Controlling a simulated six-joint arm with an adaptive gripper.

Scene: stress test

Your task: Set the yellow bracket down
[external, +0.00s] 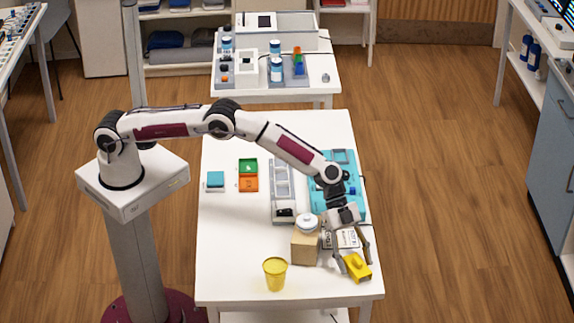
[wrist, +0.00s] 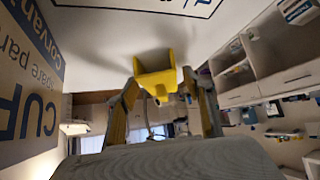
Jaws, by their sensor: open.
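The yellow bracket (external: 357,267) is at the front right corner of the white table. It appears to rest on the tabletop, though its contact with the surface is hard to make out. My gripper (external: 355,257) points down at it, with one finger on each side. The jaws are open. In the wrist view the bracket (wrist: 155,72) lies against the white surface, between and just beyond the tips of my gripper (wrist: 163,75). I cannot tell whether either fingertip touches it.
A cardboard box (external: 305,246) with a white-lidded jar (external: 307,223) on top stands left of my gripper. A yellow cup (external: 275,273) is farther left. The table's right edge is close.

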